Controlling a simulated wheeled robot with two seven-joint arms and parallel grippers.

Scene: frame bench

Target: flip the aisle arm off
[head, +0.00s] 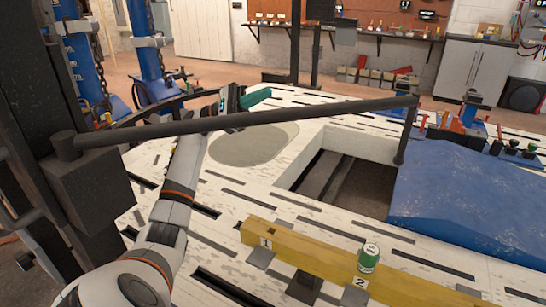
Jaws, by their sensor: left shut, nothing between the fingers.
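A long dark bar (280,113), which looks like the aisle arm, runs from a pivot on a dark block (88,185) at the left across the bench to the right. Its far right end has a short piece hanging down (404,140). My left arm comes up from the lower left and passes behind the bar. My left gripper (254,98), with teal fingers, is shut and empty just above the bar's middle-left stretch in the picture. I cannot tell whether it touches the bar. My right gripper is not in view.
The pale slotted bench has a rectangular opening (345,185) below the bar. A blue cover (470,205) lies at the right. A yellow beam (310,250) with number tags carries a green can (369,258) in front. Blue posts with chains (148,45) stand at the back left.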

